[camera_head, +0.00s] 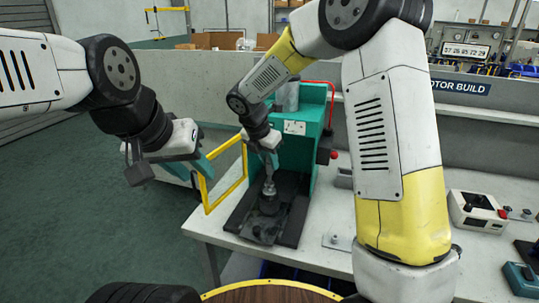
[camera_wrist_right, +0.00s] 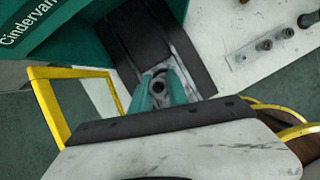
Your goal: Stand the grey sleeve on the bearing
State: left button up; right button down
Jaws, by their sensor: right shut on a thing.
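My right gripper (camera_head: 268,165) points down over the base of the teal press. It is shut on a grey sleeve (camera_head: 269,187), which hangs between its teal fingers. In the right wrist view the fingers (camera_wrist_right: 160,92) sit on both sides of the round, open-ended sleeve (camera_wrist_right: 159,83). A dark round part, seemingly the bearing (camera_head: 268,205), is on the press base just below the sleeve. I cannot tell whether they touch. My left gripper (camera_head: 208,163) hangs empty to the left of the press; its finger gap is unclear.
The teal press (camera_head: 296,150) stands on the pale bench (camera_head: 310,240), with a yellow guard frame (camera_head: 207,195) at its left. A plate with several small posts (camera_wrist_right: 267,45) lies to the right. A white control box (camera_head: 478,212) is farther right.

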jog(key=shift+f, duration=1.8)
jog(key=c, duration=1.2)
grip_release()
jog(key=shift+o, duration=1.3)
jog(key=shift+r, duration=3.05)
